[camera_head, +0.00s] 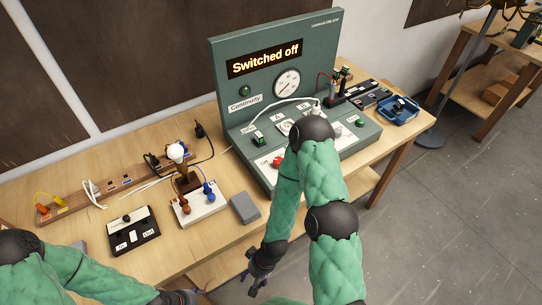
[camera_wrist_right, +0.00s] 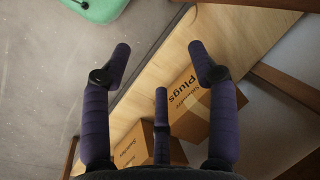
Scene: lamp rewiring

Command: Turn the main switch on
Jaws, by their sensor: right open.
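The green test console (camera_head: 325,40) stands at the back of the bench. Its display (camera_head: 265,60) reads "Switched off". A red control (camera_head: 277,161) sits on a white plate low on the console's front left, partly hidden by my right arm; I cannot make out its position. My right gripper (camera_head: 257,279) is open and empty, low in front of the bench's front edge and well apart from the console. In the right wrist view its spread fingers (camera_wrist_right: 160,62) have nothing between them. My left gripper (camera_head: 180,297) is at the bottom edge, mostly cut off.
A lamp socket board (camera_head: 205,208) with a bulb, a black box (camera_head: 133,230), a grey block (camera_head: 245,208) and a wooden power strip (camera_head: 85,200) occupy the left bench. A blue tray (camera_head: 398,111) stands at right. Cardboard boxes (camera_wrist_right: 188,105) show in the wrist view.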

